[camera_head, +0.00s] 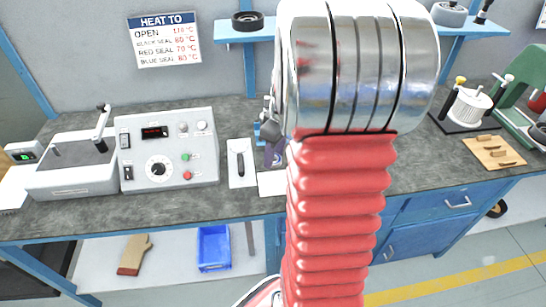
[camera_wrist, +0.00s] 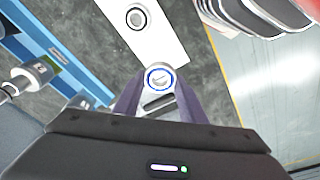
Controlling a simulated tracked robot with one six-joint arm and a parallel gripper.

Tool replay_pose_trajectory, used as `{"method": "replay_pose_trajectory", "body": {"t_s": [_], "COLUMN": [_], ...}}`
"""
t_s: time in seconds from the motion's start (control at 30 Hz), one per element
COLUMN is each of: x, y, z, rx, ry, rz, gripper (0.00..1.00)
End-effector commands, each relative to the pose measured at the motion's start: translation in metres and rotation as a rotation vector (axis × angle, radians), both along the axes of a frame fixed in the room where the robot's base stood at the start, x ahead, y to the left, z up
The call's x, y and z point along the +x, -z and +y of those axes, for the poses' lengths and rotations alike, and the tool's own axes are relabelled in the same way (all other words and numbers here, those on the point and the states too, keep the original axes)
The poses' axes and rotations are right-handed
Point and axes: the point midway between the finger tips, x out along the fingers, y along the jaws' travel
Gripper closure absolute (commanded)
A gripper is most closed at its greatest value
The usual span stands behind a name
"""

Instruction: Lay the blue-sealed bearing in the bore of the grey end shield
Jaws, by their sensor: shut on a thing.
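My gripper (camera_wrist: 160,85) is shut on the blue-sealed bearing (camera_wrist: 160,78), a small metal ring with a blue band, held between two purple-grey fingers in the wrist view. A pale sheet (camera_wrist: 165,38) lies beyond it, with a small grey ring (camera_wrist: 136,18) on it, apart from the held bearing. I cannot make out the grey end shield for certain in either view. In the head view my arm covers the middle of the bench and most of the gripper, and the bearing cannot be made out there.
On the bench (camera_head: 75,213), a control box (camera_head: 170,170) and a grey heater-like unit (camera_head: 70,180) stand left. A white spool-like part (camera_head: 466,107), a wooden board (camera_head: 493,152) and a green press (camera_head: 518,95) stand right. A wall shelf (camera_head: 232,37) holds a black ring (camera_head: 247,20).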

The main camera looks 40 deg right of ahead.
Motion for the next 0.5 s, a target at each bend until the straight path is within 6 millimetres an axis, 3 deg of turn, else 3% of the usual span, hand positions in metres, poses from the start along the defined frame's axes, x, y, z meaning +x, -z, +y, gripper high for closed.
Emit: {"method": "replay_pose_trajectory", "body": {"t_s": [0.5], "x": [0.0038], "y": [-0.0003], "z": [0.0026], "rx": [-0.001], "ry": [0.001], "rz": [0.000], "gripper": [0.88]}}
